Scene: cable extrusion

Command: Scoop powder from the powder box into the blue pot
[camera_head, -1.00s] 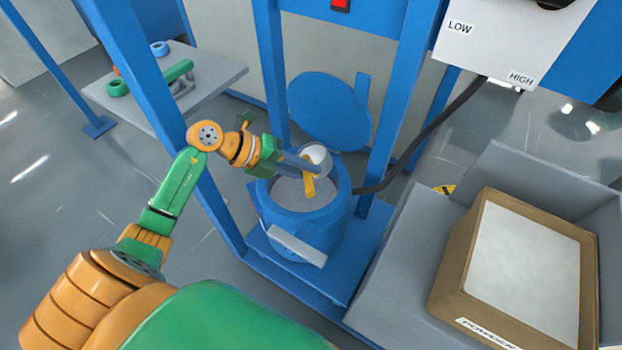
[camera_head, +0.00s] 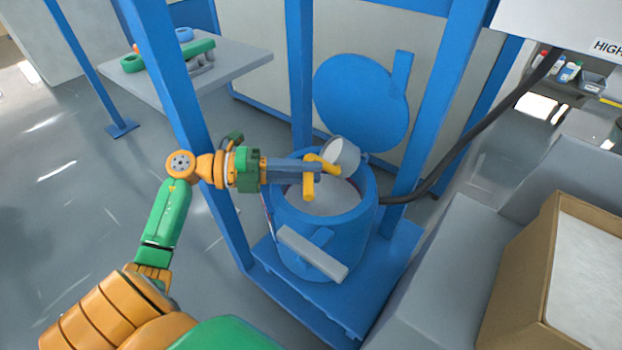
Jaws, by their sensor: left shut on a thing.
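The blue pot (camera_head: 325,235) stands on a blue platform, its round lid (camera_head: 362,102) swung up behind it. A pale grey-white surface shows inside the pot. My left gripper (camera_head: 314,175) reaches in from the left over the pot's mouth and is shut on a scoop (camera_head: 345,156). The scoop's cup is tilted, above the far right part of the rim; whether it touches the rim I cannot tell. Its inside looks pale; whether powder is in it I cannot tell. The open brown powder box (camera_head: 520,285) holds white powder at the lower right, cut off by the frame. My right gripper is out of view.
Blue uprights (camera_head: 168,95) frame the pot on both sides. A dark hose (camera_head: 470,135) runs from the pot's right side up to the machine. A grey side table (camera_head: 225,72) with green and blue parts stands at the upper left.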

